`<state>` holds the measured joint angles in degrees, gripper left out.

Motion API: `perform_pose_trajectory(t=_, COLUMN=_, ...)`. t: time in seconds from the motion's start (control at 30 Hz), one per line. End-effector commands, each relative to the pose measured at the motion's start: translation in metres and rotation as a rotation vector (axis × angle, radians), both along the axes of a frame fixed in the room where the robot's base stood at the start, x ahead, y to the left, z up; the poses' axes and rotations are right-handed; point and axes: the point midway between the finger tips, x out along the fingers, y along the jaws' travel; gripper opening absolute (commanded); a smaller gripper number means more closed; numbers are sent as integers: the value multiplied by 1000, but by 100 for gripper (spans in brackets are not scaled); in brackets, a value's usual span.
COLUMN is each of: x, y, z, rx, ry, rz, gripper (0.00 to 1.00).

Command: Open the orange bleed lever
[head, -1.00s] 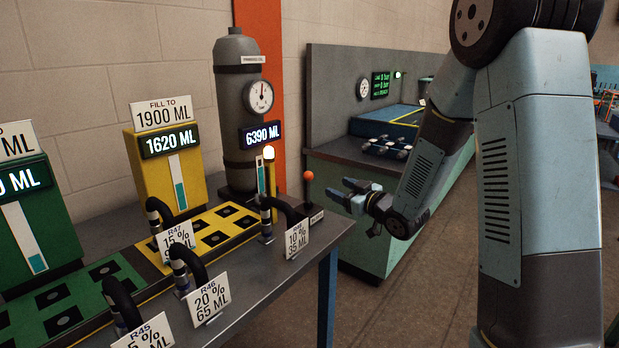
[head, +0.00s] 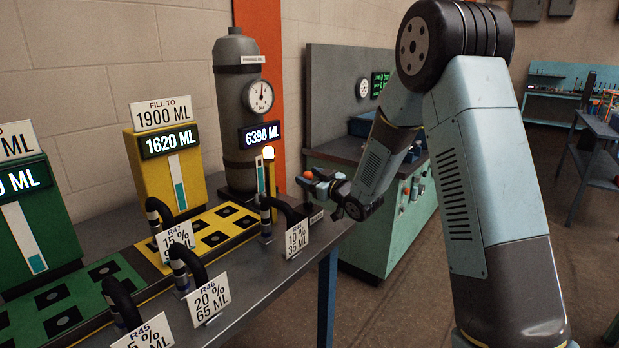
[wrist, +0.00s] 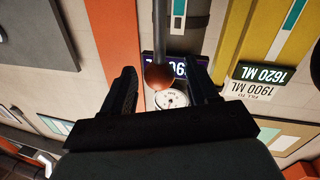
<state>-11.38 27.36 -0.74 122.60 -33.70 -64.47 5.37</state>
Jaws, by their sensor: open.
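The bleed lever's orange ball knob (head: 308,174) shows in the head view at the right end of the bench, beside the grey tank. My gripper (head: 318,180) is at the knob, with its fingers open around it. In the wrist view the knob (wrist: 159,76) and its dark rod (wrist: 159,30) lie between the two open fingers of my gripper (wrist: 163,85). I cannot tell whether either finger touches the knob.
The grey tank (head: 235,110) with a gauge and a 6390 ML display stands left of the lever. A yellow tank (head: 165,168) reads 1620 ML under a 1900 ML sign. Black hoses with cards, such as 10 % 35 ML (head: 297,238), stand along the bench front.

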Motion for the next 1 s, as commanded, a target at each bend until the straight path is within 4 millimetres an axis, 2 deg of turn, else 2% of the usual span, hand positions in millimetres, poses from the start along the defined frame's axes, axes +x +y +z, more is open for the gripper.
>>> perform_pose_trajectory(t=0.2, x=10, y=9, z=0, rx=1, ry=-1, rz=0, gripper=59)
perform_pose_trajectory(t=0.5, x=11, y=10, z=0, rx=0, ry=0, rz=0, gripper=58)
perform_pose_trajectory(t=1.0, x=10, y=11, z=0, rx=0, ry=0, rz=1, gripper=10)
